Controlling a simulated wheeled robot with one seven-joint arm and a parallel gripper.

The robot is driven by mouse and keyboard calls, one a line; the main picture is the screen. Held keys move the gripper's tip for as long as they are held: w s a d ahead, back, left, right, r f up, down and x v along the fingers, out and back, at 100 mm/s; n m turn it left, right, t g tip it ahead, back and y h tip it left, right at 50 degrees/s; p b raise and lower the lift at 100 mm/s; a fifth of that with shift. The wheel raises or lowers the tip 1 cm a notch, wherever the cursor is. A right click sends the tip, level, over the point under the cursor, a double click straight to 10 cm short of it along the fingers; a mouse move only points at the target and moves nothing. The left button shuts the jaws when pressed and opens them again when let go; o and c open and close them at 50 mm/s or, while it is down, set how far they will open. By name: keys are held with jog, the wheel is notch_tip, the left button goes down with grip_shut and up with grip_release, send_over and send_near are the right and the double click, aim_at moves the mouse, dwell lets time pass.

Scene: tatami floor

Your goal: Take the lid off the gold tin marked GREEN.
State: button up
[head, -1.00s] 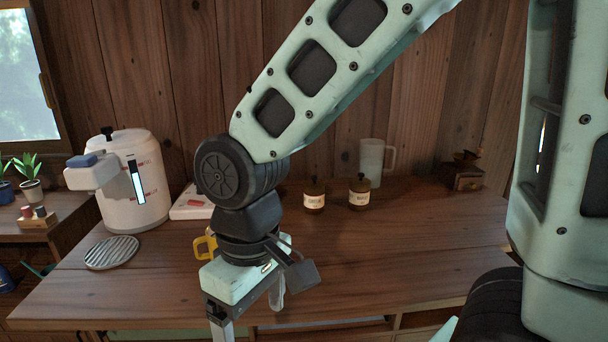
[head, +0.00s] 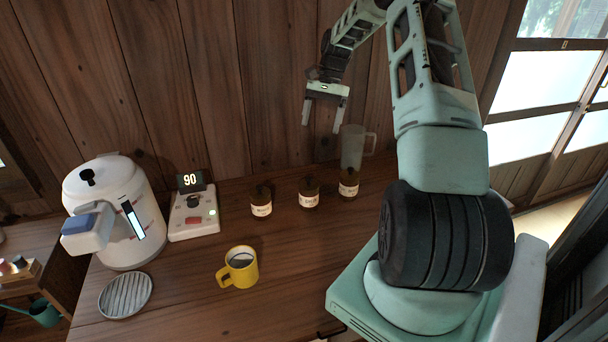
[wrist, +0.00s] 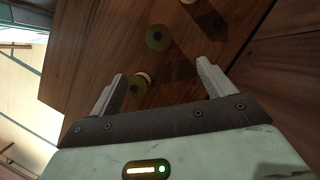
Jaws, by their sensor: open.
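Three gold-brown tins with dark knobbed lids and pale labels stand in a row on the wooden counter in the head view. The middle one (head: 308,194) matches the tin whose label read GREEN a second ago; its label is too small to read now. The left tin (head: 261,203) and right tin (head: 348,184) flank it. All lids look on. My gripper (head: 323,127) is open and empty, fingers down, above and behind the row. In the wrist view, my gripper (wrist: 160,78) shows round tin tops from above, labels hidden; one is partly behind the left finger.
A glass jug (head: 356,147) stands close behind the right tin. A yellow mug (head: 239,268), a scale reading 90 (head: 194,214), a white dispenser (head: 112,215) and a ribbed round plate (head: 125,295) occupy the left.

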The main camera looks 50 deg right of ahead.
jog(key=p, duration=0.3)
send_near(309, 182)
jog(key=f, duration=0.3)
jog(key=shift+w+a+f, duration=0.15)
jog(key=shift+w+a, duration=0.05)
jog(key=shift+w, duration=0.15)
jog(key=p+x, duration=0.2)
jog(key=x, duration=0.2)
jog(key=shift+s, duration=0.2)
jog(key=shift+a+f, duration=0.1)
jog(key=shift+f, duration=0.45)
jog(key=c, duration=1.1)
